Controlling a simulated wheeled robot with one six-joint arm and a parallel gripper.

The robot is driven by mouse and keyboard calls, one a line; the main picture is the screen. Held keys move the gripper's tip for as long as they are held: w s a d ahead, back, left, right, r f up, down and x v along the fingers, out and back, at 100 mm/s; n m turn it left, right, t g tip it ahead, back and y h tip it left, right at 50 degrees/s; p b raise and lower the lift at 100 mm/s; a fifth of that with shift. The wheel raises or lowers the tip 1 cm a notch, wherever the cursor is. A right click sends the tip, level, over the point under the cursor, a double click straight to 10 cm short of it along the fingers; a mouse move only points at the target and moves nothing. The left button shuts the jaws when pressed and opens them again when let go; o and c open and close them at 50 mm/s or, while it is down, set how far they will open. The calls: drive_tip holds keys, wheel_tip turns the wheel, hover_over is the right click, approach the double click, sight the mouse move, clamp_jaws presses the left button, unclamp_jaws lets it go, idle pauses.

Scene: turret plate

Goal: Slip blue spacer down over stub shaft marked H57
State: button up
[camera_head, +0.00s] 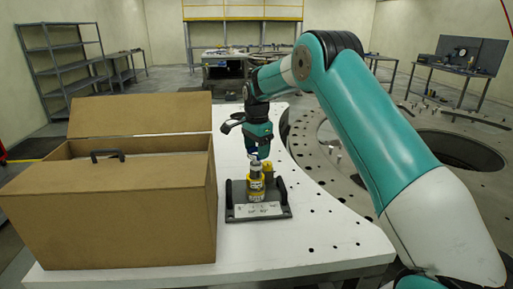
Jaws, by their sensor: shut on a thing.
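My gripper (257,150) points down above the dark fixture plate (283,211) on the white table. It is shut on a small blue piece, the blue spacer (252,152), of which only a little shows between the fingers. Below it stands a yellow stub shaft (256,187) with a pale top and dark marking, upright on the plate. The spacer is at or just above this shaft's top; I cannot tell if they touch. A second yellow post (268,170) stands just behind to the right. The markings are too small to read, so I cannot tell which is H57.
A large open cardboard box (110,220) stands close on the left, with its flap (140,115) raised behind. The plate has upright dark handles at both sides. The white table (335,235) is clear to the right, beside a large round metal plate with openings (350,175).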

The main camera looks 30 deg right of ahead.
sight(257, 162)
drive_tip(key=shift+f+b, duration=1.8)
drive_tip(key=shift+f, duration=2)
drive_tip(key=o, duration=1)
wheel_tip(257, 162, up, 18)
drive_tip(key=b, duration=0.2)
drive_tip(key=shift+f, duration=0.25)
drive_tip(key=shift+a, duration=0.1)
